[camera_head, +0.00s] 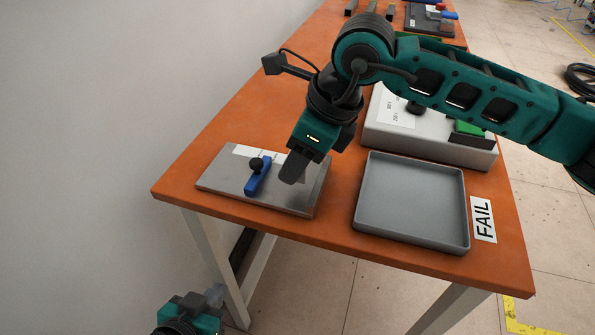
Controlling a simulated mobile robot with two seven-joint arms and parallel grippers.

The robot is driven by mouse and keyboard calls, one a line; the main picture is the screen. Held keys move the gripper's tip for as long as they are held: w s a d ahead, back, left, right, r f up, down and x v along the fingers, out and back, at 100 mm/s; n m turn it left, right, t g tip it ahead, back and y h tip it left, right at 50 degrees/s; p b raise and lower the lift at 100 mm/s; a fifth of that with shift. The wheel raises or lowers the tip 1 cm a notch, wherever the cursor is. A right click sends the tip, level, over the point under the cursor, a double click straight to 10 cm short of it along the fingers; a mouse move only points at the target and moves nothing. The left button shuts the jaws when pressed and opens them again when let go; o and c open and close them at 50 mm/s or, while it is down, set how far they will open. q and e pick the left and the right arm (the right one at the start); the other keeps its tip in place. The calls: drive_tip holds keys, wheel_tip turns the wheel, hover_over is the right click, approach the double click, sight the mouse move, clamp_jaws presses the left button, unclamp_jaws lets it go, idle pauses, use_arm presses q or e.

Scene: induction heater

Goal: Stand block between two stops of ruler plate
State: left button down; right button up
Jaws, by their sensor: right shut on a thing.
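The ruler plate (222,183) is a flat grey slab with a white paper strip, at the near left of the orange table. A blue stop (259,177) with a black knob stands on it. My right gripper (292,171) points down over the right half of the plate, just right of the blue stop. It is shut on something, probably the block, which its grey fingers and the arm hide. Whether it touches the plate I cannot tell. My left gripper (215,294) is low at the bottom edge, off the table; its opening is unclear.
An empty grey tray (412,242) lies right of the plate, beside a FAIL label (484,219). A light grey box (385,133) with a green part stands behind the tray. More items lie at the table's far end.

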wheel_tip(320, 180, down, 3)
drive_tip(key=shift+r, duration=0.1)
drive_tip(key=shift+f+b, duration=0.25)
drive_tip(key=shift+b, duration=0.05)
drive_tip(key=shift+f, duration=0.15)
drive_tip(key=o, duration=1.1)
